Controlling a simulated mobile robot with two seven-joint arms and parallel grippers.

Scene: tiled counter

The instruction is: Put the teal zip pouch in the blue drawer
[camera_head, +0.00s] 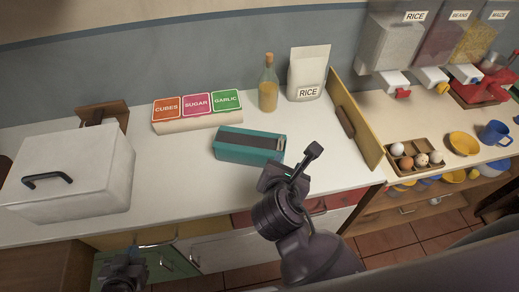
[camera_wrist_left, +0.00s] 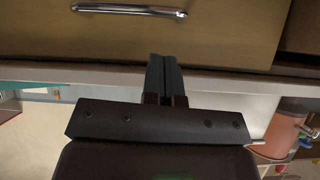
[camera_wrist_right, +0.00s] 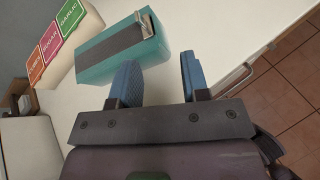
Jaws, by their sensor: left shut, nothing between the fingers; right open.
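The teal zip pouch (camera_head: 232,154) lies on the white counter, a box-like shape with a dark band along its top. It also shows in the right wrist view (camera_wrist_right: 149,50), just beyond the fingers. My right gripper (camera_head: 292,168) is open and empty, in front and to the right of the pouch; its fingertips (camera_wrist_right: 158,78) look apart from it. My left gripper (camera_head: 124,256) is low at the counter front. In the left wrist view its fingers (camera_wrist_left: 165,62) are shut and empty, below a tan drawer's handle. I cannot make out a blue drawer.
A white lidded box (camera_head: 75,178) stands at the left. A yellow panel (camera_head: 356,120) borders the right. The tan drawer (camera_wrist_left: 150,38) has a chrome handle (camera_wrist_left: 130,10).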

